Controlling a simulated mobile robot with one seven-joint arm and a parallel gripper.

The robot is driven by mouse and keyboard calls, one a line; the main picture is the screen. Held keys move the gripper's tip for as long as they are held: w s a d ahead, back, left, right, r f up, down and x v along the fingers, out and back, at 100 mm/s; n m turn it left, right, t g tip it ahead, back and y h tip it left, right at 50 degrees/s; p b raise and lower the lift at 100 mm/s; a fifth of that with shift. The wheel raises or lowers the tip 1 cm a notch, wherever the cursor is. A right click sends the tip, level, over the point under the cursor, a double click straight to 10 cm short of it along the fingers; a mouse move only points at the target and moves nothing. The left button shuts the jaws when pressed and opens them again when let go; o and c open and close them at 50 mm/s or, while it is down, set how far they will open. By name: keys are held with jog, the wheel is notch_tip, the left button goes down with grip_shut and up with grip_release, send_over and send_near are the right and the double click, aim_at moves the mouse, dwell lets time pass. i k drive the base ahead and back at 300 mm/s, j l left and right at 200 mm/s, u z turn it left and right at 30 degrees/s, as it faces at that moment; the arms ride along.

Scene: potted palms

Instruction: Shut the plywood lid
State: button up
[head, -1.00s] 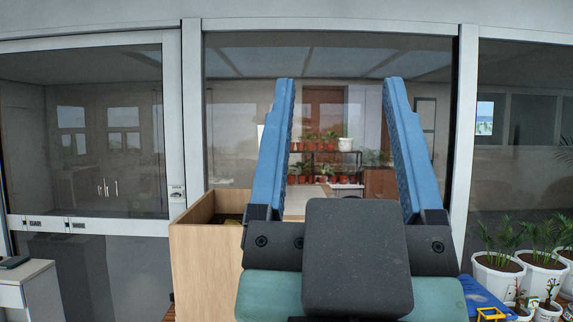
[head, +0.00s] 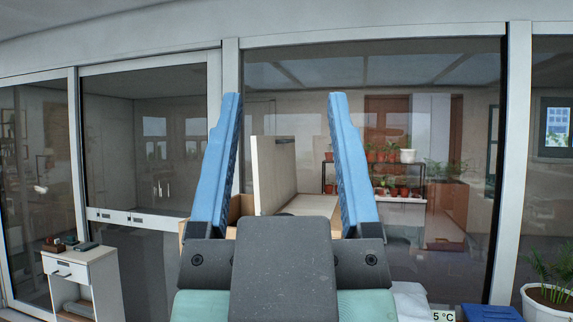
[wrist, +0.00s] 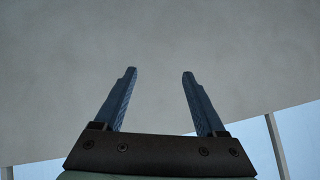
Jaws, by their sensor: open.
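A pale wooden panel, which looks like the plywood lid (head: 272,172), stands roughly upright in the head view, seen between my gripper's fingers. The light-wood box (head: 307,205) shows in part around its foot. My gripper and the left finger hide most of the box. My gripper (head: 284,97) is open and empty, with its blue fingers pointing up in front of the lid. No contact with the lid shows. In the wrist view my gripper (wrist: 160,73) is spread below a plain grey surface, and neither lid nor box can be made out there.
A white side table (head: 80,275) with a drawer stands at lower left. A potted palm (head: 550,285) stands at lower right, near a blue item (head: 490,312). Glass doors and windows run behind. Potted plants on a shelf (head: 400,175) show through the glass.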

aim_at(274, 167)
jog(key=i+l+u, duration=0.1)
jog(key=l, duration=0.5)
jog(key=i+l+u, duration=0.1)
jog(key=l, duration=0.45)
jog(key=i+l+u, duration=0.1)
jog(key=l, duration=0.5)
jog(key=i+u, duration=0.1)
jog(key=i, duration=0.4)
jog(key=i+l+u, duration=0.1)
jog(key=i, duration=0.35)
jog(key=i+l+u, duration=0.1)
jog(key=i, duration=0.35)
jog(key=l, duration=0.1)
